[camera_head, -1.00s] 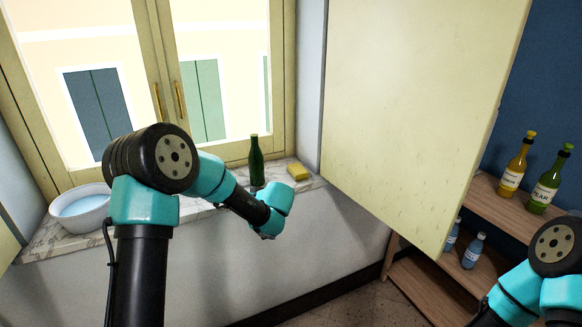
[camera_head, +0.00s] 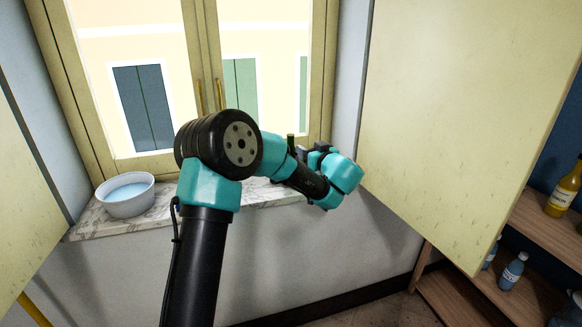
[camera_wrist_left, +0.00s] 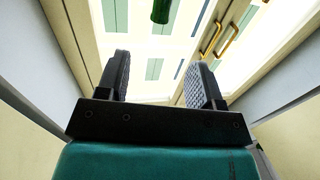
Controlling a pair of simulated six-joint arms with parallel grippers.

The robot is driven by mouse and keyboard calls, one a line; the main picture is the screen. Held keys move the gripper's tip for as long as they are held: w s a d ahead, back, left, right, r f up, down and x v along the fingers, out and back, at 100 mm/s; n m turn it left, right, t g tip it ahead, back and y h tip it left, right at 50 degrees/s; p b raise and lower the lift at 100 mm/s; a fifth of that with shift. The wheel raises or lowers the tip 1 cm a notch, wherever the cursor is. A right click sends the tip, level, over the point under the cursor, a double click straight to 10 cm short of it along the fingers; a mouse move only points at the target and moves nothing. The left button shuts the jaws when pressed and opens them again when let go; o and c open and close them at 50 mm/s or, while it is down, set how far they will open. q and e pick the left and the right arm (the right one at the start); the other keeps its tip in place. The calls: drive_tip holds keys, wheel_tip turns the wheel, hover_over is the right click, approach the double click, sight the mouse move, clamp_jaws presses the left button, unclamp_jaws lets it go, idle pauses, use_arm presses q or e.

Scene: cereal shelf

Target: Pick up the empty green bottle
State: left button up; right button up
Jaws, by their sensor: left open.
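The green bottle (camera_head: 290,141) is mostly hidden behind my left arm in the head view. Only its dark neck shows above the arm, near the window sill. In the left wrist view, one dark green end of the bottle (camera_wrist_left: 161,10) shows at the top edge, beyond the fingers and roughly centred between them. My left gripper (camera_wrist_left: 160,80) is open, with nothing between its two dark ridged fingers. In the head view the left gripper (camera_head: 320,149) is partly hidden by my wrist, close to the bottle. My right gripper is not in view.
A white bowl with blue contents (camera_head: 127,196) stands at the left of the marble sill (camera_head: 90,225). A large pale yellow panel (camera_head: 455,130) stands right of the window. Beyond it, wooden shelves (camera_head: 545,228) hold a yellow bottle (camera_head: 563,192) and a blue bottle (camera_head: 512,270).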

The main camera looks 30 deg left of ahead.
sight(288, 135)
use_arm(q)
drive_tip(key=x, duration=0.9)
drive_tip(key=shift+w+a, duration=0.2)
drive_tip(key=shift+a, duration=0.1)
drive_tip(key=shift+x, duration=2.5)
drive_tip(key=shift+f, duration=0.1)
drive_tip(key=shift+c, duration=0.3)
clamp_jaws()
